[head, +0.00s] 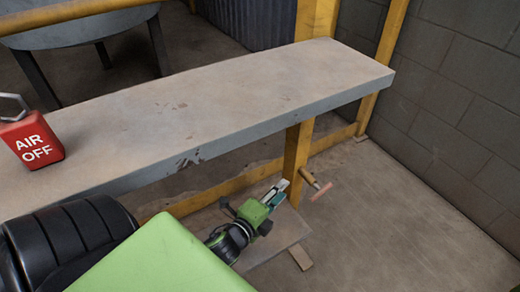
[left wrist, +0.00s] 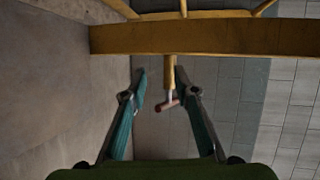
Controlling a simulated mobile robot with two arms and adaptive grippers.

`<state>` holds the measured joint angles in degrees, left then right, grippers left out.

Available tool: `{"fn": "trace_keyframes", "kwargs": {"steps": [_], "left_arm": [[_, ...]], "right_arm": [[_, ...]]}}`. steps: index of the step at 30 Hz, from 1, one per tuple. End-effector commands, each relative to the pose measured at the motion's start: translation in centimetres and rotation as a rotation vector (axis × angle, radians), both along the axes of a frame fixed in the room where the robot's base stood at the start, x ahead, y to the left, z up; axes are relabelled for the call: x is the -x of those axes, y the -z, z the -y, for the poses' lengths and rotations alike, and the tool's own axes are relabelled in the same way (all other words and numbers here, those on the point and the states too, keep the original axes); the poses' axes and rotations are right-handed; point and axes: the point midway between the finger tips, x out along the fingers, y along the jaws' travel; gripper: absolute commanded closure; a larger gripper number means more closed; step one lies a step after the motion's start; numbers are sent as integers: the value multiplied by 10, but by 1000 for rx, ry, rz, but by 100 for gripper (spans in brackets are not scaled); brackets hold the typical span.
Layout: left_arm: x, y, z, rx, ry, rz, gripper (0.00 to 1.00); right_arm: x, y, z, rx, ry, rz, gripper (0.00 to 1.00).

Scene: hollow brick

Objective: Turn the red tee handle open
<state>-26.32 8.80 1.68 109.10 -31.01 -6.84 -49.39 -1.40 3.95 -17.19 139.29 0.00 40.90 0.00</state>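The red tee handle (head: 320,191) is a short pinkish-red bar on a tan stem that sticks out from the yellow post under the bench, low in the head view. The handle also shows in the left wrist view (left wrist: 168,105), where its bar appears tilted between my fingers. My left gripper (head: 281,187) is green with teal fingers and sits just left of the handle, apart from it in the head view. In the left wrist view my left gripper (left wrist: 162,76) is open, with nothing held. My right gripper is not in view.
A grey bench top (head: 210,95) crosses above the handle. A yellow post (head: 297,155) and lower yellow rail (head: 340,138) stand beside it. A red "AIR OFF" block (head: 35,140) sits on the bench. A block wall (head: 455,90) is at right; the floor before it looks clear.

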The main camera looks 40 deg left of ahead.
Motion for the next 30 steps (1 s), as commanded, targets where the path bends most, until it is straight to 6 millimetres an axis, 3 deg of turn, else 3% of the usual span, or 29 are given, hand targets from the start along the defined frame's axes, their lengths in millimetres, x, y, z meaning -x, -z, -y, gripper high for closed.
{"fn": "trace_keyframes", "kwargs": {"steps": [14, 30], "left_arm": [[41, 20, -5, 468, -324, -243, 72], [128, 48, 37, 906, -675, -584, 72]], "right_arm": [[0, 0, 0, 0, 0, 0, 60], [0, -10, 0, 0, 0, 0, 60]]}}
